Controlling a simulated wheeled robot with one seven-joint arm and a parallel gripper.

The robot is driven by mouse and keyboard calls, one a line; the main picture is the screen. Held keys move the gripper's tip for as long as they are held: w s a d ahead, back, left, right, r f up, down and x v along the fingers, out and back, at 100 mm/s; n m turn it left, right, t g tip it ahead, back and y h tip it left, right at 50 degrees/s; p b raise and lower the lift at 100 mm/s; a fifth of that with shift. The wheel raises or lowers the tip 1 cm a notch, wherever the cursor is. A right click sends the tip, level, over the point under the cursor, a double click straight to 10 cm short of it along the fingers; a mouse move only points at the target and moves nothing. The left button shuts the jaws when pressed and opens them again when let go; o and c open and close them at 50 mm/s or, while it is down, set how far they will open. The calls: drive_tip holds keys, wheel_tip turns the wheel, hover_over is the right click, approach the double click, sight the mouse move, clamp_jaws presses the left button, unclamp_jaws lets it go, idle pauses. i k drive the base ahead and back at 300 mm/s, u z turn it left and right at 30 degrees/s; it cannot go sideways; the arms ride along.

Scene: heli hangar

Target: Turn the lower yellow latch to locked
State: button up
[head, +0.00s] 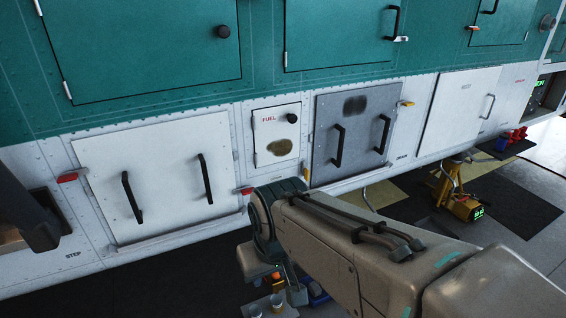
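The lower yellow latch (306,174) is a small tab at the lower left edge of the grey panel (350,125), just above my wrist in the head view. It is partly hard to make out, and I cannot tell its exact angle. A second yellow latch (405,103) sits at the grey panel's upper right edge and lies roughly level. My gripper (288,288) hangs below my wrist, under the hull's lower edge and apart from the latch. Its fingers are small and partly hidden, so its opening is unclear.
Red latches flank the white panel (160,180), one at its left (70,177) and one at its lower right (246,190). A fuel door (272,125) is left of the grey panel. A yellow jack (458,195) stands right.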

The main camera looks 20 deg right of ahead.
sight(305, 172)
drive_tip(key=u, duration=1.9)
drive_tip(key=i, duration=0.65)
drive_tip(key=z, duration=3.7)
drive_tip(key=i, duration=0.5)
drive_tip(key=u, duration=0.05)
